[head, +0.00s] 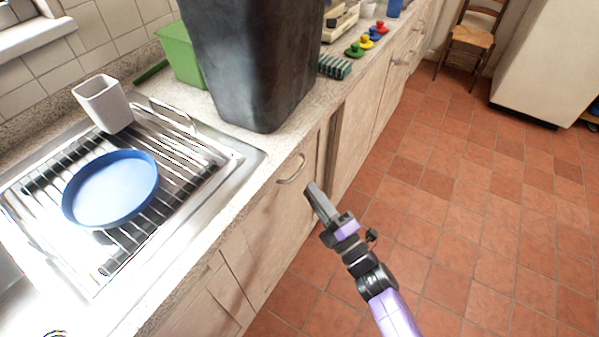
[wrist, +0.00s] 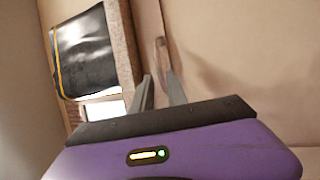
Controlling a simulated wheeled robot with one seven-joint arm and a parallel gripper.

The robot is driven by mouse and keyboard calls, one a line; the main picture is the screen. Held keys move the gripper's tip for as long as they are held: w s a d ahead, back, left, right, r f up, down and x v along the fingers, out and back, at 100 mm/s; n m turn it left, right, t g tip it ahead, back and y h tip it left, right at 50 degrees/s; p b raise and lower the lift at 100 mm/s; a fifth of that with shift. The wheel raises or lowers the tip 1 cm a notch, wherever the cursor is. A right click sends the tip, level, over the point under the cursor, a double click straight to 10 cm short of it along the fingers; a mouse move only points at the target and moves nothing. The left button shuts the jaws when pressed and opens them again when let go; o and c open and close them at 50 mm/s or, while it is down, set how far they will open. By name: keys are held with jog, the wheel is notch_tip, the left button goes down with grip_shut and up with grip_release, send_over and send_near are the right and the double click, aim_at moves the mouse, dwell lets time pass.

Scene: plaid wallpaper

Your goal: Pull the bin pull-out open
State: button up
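The pull-out front (head: 272,215) is a pale wood panel below the counter edge, with a curved metal handle (head: 292,170) near its top. I cannot tell from the panel alone that a bin is behind it. My gripper (head: 312,190) is just right of the handle, in front of the panel, and looks apart from it. In the wrist view my two fingers (wrist: 160,92) stand apart with a gap between them and nothing held. The handle also shows in the wrist view (wrist: 161,55), just beyond the fingertips and roughly in line with the gap.
A large dark container (head: 250,65) stands on the counter above. A sink drainer (head: 215,165) holds a blue plate (head: 112,190); a white cup (head: 103,103) and green box (head: 178,55) are behind. A chair (head: 472,36) is far off. The tiled floor (head: 470,200) is clear.

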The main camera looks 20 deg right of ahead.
aim_at(298, 171)
jog(key=x, duration=0.7)
jog(key=shift+p, duration=0.35)
grip_shut()
dwell(1.1)
